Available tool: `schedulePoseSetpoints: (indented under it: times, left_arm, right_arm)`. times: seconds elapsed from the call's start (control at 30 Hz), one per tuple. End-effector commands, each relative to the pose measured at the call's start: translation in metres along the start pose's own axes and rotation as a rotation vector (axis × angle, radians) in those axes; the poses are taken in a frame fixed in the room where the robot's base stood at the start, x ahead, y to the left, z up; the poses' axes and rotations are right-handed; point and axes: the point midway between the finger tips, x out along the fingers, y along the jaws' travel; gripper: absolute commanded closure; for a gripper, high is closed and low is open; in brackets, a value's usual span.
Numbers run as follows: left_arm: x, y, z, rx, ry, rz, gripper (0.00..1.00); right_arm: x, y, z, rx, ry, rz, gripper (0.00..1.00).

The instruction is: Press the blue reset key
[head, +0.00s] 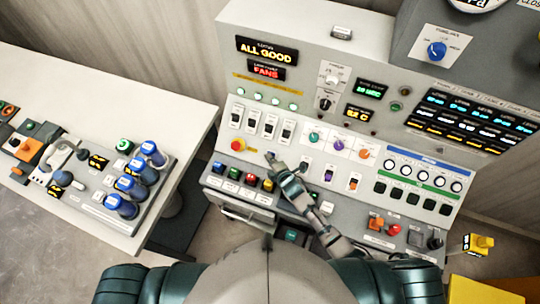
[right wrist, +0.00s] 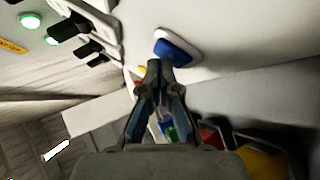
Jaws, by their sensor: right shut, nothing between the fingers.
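A blue key (right wrist: 176,50) in a white surround is on the console's pale face in the right wrist view. My right gripper (right wrist: 160,68) is shut and empty, its fingertips at the key's lower left edge; I cannot tell whether they touch it. In the head view my right gripper (head: 272,159) reaches to the console's lower left face and hides this key. A separate blue button (head: 218,168) is in the row below, beside green, red and yellow ones. I cannot read a label on either blue one. My left gripper is out of view.
A red knob on a yellow base (head: 238,145) lies left of my gripper. Black switches (head: 268,126) are above it, and a yellow button (head: 268,185) is close below. Purple, teal and orange knobs (head: 339,143) are to the right. A side table (head: 100,95) with controls stands left.

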Motion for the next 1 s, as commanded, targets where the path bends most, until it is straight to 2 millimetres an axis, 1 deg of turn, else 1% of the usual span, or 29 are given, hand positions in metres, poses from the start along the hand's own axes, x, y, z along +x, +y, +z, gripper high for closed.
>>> schedulePoseSetpoints:
  times: [0.03,0.17,0.57,0.67,1.0]
  left_arm:
    - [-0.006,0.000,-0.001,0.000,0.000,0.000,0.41]
    - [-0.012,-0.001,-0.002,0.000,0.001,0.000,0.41]
    - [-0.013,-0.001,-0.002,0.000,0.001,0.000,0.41]
    - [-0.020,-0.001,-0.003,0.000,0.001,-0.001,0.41]
    - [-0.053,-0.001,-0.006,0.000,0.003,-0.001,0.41]
  right_arm:
    - [-0.003,0.004,-0.002,0.000,0.000,0.000,1.00]
    - [-0.008,0.007,-0.005,0.001,0.001,0.000,1.00]
    - [-0.009,0.007,-0.007,0.001,0.001,0.001,1.00]
    - [-0.013,0.011,-0.010,0.000,0.001,0.001,1.00]
    - [-0.037,0.030,-0.027,0.001,0.001,0.000,1.00]
